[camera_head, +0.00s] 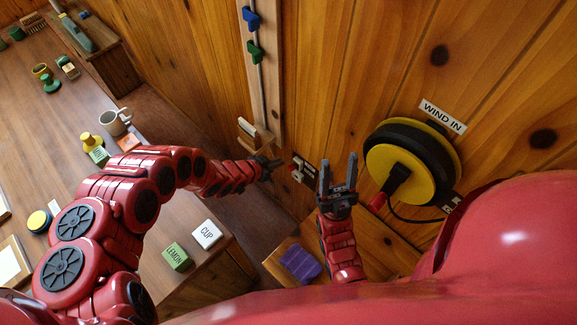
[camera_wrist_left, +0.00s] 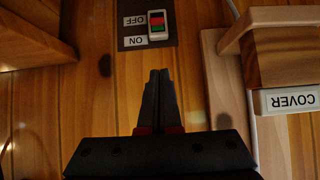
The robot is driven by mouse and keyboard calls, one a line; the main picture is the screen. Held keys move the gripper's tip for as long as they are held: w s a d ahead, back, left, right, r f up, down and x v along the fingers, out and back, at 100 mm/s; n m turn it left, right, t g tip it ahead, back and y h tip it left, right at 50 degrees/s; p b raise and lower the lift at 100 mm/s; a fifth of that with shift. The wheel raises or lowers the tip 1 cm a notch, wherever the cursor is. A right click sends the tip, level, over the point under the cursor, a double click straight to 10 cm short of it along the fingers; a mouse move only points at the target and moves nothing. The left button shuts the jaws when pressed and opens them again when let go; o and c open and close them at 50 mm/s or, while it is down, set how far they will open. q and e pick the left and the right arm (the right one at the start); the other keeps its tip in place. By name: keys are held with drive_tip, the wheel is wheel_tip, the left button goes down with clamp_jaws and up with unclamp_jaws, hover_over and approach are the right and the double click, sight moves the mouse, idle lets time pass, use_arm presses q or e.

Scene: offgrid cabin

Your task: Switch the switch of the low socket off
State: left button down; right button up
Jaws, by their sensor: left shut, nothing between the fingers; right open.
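The low socket's switch (camera_wrist_left: 156,27) is a small light housing with black, red and green parts on a dark plate (camera_wrist_left: 128,5) on the wood wall. OFF and ON labels stand beside it, upside down in the left wrist view. In the head view the switch plate (camera_head: 301,172) is low on the wall, between my two grippers. My left gripper (camera_head: 274,164) is shut and empty; in the left wrist view its fingertips (camera_wrist_left: 159,72) point at the switch, with a visible gap to it. My right gripper (camera_head: 338,170) is open and empty, right of the switch.
A wooden ledge labelled COVER (camera_wrist_left: 290,101) juts out beside the left gripper. A yellow and black reel (camera_head: 400,175) marked WIND IN hangs on the wall to the right. A purple block (camera_head: 300,262) lies on a low wooden surface. A table (camera_head: 165,205) stands at left.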

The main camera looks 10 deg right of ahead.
use_arm(q)
drive_tip(key=b, duration=0.6)
hover_over(292, 167)
drive_tip(key=s+a, duration=0.1)
drive_tip(key=a, duration=0.1)
wheel_tip(292, 167, down, 4)
drive_tip(key=f, duration=0.1)
drive_tip(key=shift+w+d+f, duration=0.1)
drive_tip(key=shift+w+d, duration=0.25)
drive_tip(key=shift+d, duration=0.5)
drive_tip(key=shift+d+f, duration=0.1)
drive_tip(key=shift+f, duration=0.25)
drive_tip(key=shift+s+a+f+p, duration=0.15)
drive_tip(key=shift+a+f+p, duration=0.05)
drive_tip(key=shift+f, duration=0.3)
drive_tip(key=shift+s+a+f+p, duration=0.15)
drive_tip(key=shift+a+f, duration=0.05)
drive_tip(key=shift+f, duration=0.25)
drive_tip(key=shift+a+f, duration=0.25)
drive_tip(key=shift+f, duration=0.35)
